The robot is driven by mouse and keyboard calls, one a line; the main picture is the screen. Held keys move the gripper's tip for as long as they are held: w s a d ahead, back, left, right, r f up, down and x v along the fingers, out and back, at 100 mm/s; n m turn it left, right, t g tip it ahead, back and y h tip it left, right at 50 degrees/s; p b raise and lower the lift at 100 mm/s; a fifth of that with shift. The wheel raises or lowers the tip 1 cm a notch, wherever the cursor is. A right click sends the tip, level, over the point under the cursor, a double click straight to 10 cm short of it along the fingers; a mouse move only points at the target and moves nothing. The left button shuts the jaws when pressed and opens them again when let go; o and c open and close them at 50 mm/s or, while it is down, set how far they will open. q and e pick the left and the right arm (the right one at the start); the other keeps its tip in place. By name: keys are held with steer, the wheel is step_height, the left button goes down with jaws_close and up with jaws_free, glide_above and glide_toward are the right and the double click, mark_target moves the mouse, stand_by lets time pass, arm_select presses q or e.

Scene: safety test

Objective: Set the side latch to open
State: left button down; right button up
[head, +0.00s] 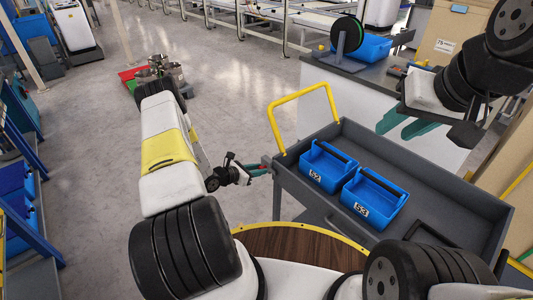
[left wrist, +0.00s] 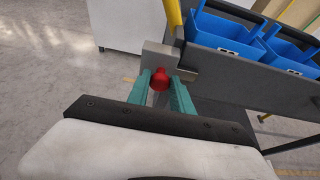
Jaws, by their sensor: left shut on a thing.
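The side latch shows in the left wrist view as a red knob (left wrist: 159,80) below a grey metal bracket (left wrist: 156,56) at the cart's corner. My left gripper (left wrist: 161,88) has its teal fingers on both sides of the red knob, shut on it. In the head view my left gripper (head: 259,170) is at the left end of the cart, and the knob is mostly hidden by the fingers. My right gripper (head: 405,125) is open and empty, above the far side of the cart.
The grey cart (head: 455,190) has a yellow handle (head: 303,96) and carries two blue bins, 52 (head: 326,166) and 53 (head: 374,197). A bench with a black spool (head: 347,35) stands behind it.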

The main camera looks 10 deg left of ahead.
arm_select(q)
steer(key=w+a, duration=0.1)
steer(key=a, duration=0.1)
steer(key=w+a, duration=0.2)
steer(key=c, duration=1.1)
jaws_free()
steer(key=shift+c, duration=0.2)
steer(key=v, duration=0.7)
steer(key=shift+s+a+r, duration=0.2)
steer(key=shift+s, duration=0.05)
